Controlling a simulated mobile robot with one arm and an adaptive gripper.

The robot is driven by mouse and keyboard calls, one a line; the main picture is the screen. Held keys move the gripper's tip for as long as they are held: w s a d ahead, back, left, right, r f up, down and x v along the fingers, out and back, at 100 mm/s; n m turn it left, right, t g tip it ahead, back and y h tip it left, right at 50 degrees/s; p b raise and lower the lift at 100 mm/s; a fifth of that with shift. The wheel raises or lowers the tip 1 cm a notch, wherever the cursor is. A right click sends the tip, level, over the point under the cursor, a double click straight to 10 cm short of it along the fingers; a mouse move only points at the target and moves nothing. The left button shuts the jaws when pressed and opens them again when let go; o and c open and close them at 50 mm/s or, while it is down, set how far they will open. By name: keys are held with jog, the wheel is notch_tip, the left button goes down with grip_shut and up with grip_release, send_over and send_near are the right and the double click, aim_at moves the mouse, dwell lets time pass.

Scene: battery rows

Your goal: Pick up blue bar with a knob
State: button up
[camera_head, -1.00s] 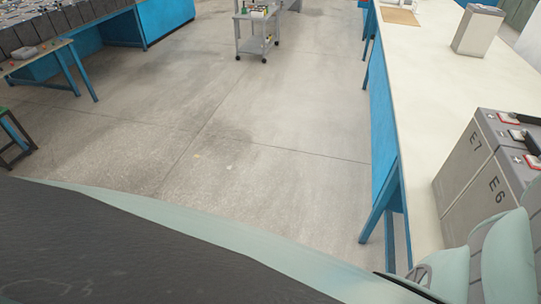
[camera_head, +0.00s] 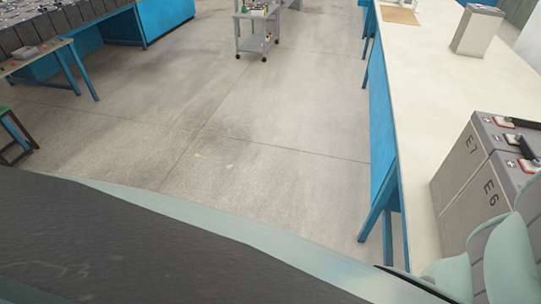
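I cannot make out a blue bar with a knob in the head view. My gripper is not in view. Pale green parts of my arm show at the lower right, in front of the grey battery blocks (camera_head: 470,190). These blocks stand on the white-topped bench (camera_head: 425,100) at the right, marked E7 and E6, with red-and-white terminal patches and black parts on top. The arm hides part of the nearest block.
A grey block (camera_head: 477,30) and a tan board (camera_head: 401,15) sit farther along the bench. A wheeled cart (camera_head: 253,47) carries small items too tiny to identify. A table (camera_head: 40,60) and green-topped stool (camera_head: 5,112) stand left. The middle floor is open.

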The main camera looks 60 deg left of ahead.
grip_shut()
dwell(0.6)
